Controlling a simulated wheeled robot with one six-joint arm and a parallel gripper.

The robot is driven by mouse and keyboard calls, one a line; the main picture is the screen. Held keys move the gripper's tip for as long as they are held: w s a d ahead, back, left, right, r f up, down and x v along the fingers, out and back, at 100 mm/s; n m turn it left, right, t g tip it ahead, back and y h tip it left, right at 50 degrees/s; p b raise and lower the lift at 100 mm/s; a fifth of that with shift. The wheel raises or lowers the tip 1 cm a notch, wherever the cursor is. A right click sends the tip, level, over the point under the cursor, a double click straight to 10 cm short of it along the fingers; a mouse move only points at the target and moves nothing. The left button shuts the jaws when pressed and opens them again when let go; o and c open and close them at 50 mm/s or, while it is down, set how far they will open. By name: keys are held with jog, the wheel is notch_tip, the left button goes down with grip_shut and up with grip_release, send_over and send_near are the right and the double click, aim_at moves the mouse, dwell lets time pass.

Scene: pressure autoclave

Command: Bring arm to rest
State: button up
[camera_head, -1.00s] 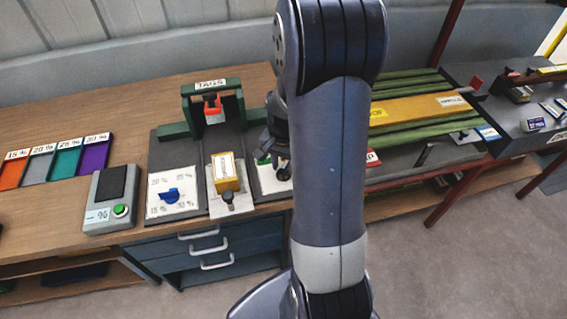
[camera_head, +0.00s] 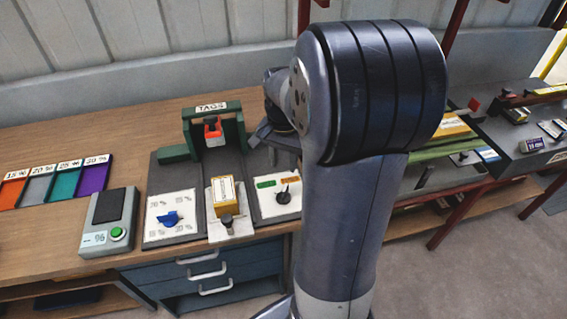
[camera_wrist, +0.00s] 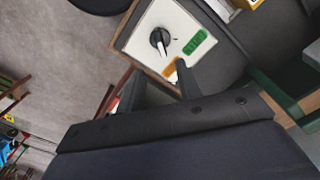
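My arm rises through the middle of the head view, bent at the elbow. My gripper is mostly hidden behind it in that view. In the wrist view my gripper (camera_wrist: 158,82) shows two dark fingers spread apart with nothing between them. Beyond the fingertips is a white panel (camera_head: 266,207) with a black knob (camera_head: 284,197) and green and orange labels. The knob also shows in the wrist view (camera_wrist: 160,41), apart from the fingers.
The wooden bench (camera_head: 130,128) carries a green TAGS frame (camera_head: 212,107), a yellow block (camera_head: 224,193), a blue-knob panel (camera_head: 170,222), a grey device with a green button (camera_head: 118,234) and coloured trays (camera_head: 94,178). Green and yellow bars lie right of my arm.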

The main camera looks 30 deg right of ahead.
aim_at(284, 191)
jog(key=shift+f, duration=0.1)
dwell(0.3)
notch_tip(284, 191, down, 10)
jog(key=shift+f+p, duration=0.2)
jog(key=shift+p, duration=0.1)
jog(key=shift+f+n, duration=0.1)
jog(key=shift+n, duration=0.5)
